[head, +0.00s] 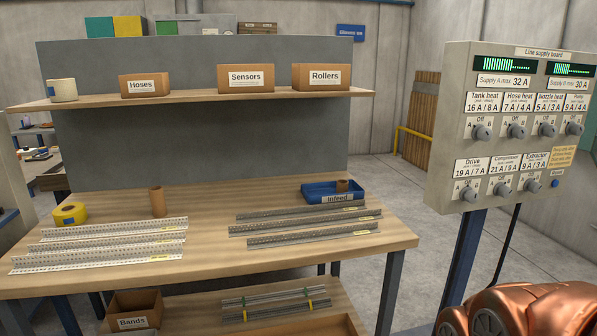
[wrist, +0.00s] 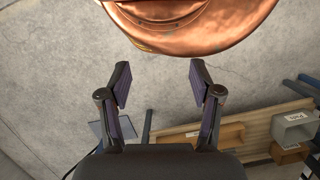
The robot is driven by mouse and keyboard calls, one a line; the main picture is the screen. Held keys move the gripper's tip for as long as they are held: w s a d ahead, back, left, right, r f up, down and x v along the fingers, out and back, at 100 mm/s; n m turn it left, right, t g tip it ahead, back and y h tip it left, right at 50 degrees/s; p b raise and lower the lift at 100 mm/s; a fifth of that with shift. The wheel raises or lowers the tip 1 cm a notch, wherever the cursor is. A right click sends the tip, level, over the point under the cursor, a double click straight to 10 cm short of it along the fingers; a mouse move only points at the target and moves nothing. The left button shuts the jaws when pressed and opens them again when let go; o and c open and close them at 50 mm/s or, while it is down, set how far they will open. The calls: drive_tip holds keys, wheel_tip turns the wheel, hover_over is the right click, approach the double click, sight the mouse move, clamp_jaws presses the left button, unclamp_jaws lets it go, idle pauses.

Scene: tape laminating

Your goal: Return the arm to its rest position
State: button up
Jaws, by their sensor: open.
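My gripper (wrist: 160,85) shows in the wrist view with its two dark fingers spread apart. Nothing is between the fingers; grey concrete floor lies behind them. My copper-coloured arm part shows at the top of the wrist view and at the bottom right of the head view. The gripper itself does not show in the head view. The arm is folded near my body, right of the workbench (head: 400,238) and below the supply board (head: 450,120).
Labelled boxes (head: 246,78) stand on the shelf. The board's post (head: 465,255) stands close to my arm.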

wheel_tip(320, 180, up, 17)
drive_tip(key=w+t+p, duration=0.1)
drive_tip(key=p, duration=1.3)
drive_tip(key=shift+w+a+r+p, duration=0.15)
drive_tip(key=shift+w+p, duration=0.1)
drive_tip(key=shift+p, duration=0.1)
